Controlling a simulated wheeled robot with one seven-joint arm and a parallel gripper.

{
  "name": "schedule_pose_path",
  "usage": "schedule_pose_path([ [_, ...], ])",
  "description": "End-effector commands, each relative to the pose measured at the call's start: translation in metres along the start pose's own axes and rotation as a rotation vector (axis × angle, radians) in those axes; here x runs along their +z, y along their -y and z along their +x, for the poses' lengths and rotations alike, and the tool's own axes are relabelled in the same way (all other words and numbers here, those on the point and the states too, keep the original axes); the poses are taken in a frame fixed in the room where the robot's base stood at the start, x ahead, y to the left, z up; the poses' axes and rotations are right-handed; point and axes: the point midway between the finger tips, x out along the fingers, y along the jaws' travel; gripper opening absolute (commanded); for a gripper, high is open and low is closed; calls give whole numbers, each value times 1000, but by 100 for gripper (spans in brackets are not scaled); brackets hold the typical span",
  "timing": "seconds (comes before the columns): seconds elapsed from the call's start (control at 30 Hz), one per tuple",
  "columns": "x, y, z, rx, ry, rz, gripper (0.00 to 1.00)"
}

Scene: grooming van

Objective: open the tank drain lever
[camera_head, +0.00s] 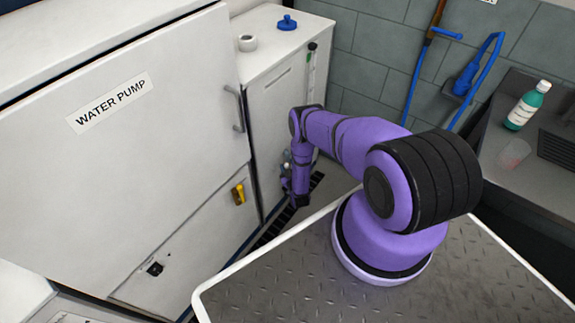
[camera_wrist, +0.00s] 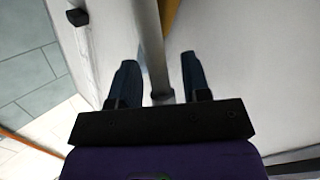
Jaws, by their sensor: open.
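My gripper (camera_wrist: 159,62) is open in the wrist view, with one dark finger on each side of a grey metal bar (camera_wrist: 153,45). The bar runs from the top edge down between the fingers, and small gaps show on both sides. It may be the drain lever, but I cannot tell for certain. In the head view my gripper (camera_head: 290,187) hangs low at the front of the white tank cabinet (camera_head: 270,115). My arm and gripper cover that part of the cabinet, and no lever can be made out clearly there.
The water pump cabinet (camera_head: 120,150), with a grey handle (camera_head: 234,108) and a yellow latch (camera_head: 240,193), stands to the left. A yellow-orange piece (camera_wrist: 171,14) shows beside the bar. A dark floor grate (camera_head: 275,228) lies below. A sink counter (camera_head: 490,150) with a green bottle (camera_head: 527,106) is right.

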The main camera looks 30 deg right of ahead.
Motion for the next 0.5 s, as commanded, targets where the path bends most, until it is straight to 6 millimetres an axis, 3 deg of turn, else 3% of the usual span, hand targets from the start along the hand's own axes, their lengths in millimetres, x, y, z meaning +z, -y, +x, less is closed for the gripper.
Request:
schedule_pose_path([
  [0.07,0,0,0,0,0,0,41],
  [0.23,0,0,0,0,0,0,2],
  [0.5,-2,-5,4,-16,32,49,0],
])
